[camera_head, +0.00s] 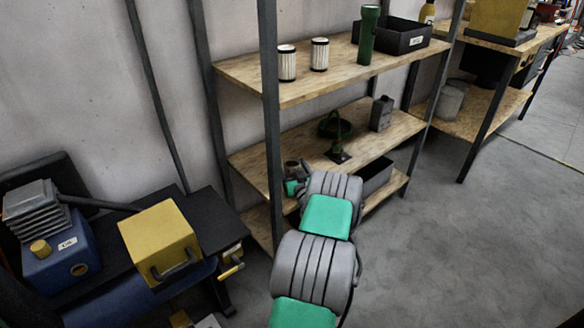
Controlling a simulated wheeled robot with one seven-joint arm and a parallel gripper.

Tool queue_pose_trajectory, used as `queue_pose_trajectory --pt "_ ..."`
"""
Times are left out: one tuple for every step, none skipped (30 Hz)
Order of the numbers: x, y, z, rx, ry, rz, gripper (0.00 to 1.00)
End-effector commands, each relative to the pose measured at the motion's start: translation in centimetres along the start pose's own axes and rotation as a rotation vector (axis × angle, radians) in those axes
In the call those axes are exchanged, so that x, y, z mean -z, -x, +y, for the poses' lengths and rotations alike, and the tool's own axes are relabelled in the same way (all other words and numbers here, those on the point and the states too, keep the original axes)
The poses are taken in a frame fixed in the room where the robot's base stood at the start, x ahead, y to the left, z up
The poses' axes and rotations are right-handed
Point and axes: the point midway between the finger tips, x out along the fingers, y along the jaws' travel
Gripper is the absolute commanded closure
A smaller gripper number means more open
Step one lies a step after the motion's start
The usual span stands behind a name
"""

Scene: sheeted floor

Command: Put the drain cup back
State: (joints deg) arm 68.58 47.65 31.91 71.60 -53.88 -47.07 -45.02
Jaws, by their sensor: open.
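A small dark, round cup-like thing (292,168), perhaps the drain cup, shows at the left front of the rack's middle shelf (262,165). My gripper (294,183) is right by it at the shelf's front edge. The gripper is open, but its fingers are small and partly hidden by my own arm. I cannot tell whether they touch the cup-like thing or stand around it. My arm reaches up to the shelf from the bottom middle of the view.
On the middle shelf stand a dark green coiled item (335,127) and a grey block-like holder (381,113). The top shelf holds white filters (287,63), a green cylinder (367,35) and a black bin (391,37). A yellow box (160,243) sits left. Floor at right is clear.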

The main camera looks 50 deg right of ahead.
Motion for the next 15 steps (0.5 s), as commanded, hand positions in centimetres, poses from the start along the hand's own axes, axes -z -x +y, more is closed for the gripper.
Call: queue_pose_trajectory --pt "0.0 0.0 0.0 0.000 0.000 0.000 0.27" --pt "0.0 0.0 0.0 0.000 0.000 0.000 0.27" --pt "0.0 0.0 0.0 0.000 0.000 0.000 0.27" --pt "0.1 0.0 0.0 0.000 0.000 0.000 0.27" --pt "0.2 0.0 0.0 0.000 0.000 0.000 0.27" --pt "0.5 0.0 0.0 0.000 0.000 0.000 0.27" --pt "0.8 0.0 0.0 0.000 0.000 0.000 0.27" --pt "0.5 0.5 0.1 -0.001 -0.001 -0.002 0.27" --pt "0.4 1.2 0.1 -0.002 -0.002 -0.003 0.27" --pt "0.3 1.9 0.1 -0.003 -0.002 -0.004 0.27" --pt "0.4 2.6 0.2 -0.004 -0.002 -0.003 0.27" --pt "0.4 3.7 0.2 -0.004 -0.003 -0.003 0.27" --pt "0.3 4.6 0.2 -0.005 -0.004 -0.004 0.27" --pt "0.4 5.4 0.2 -0.004 -0.004 -0.003 0.27" --pt "0.4 6.5 0.2 -0.005 -0.004 -0.003 0.27"
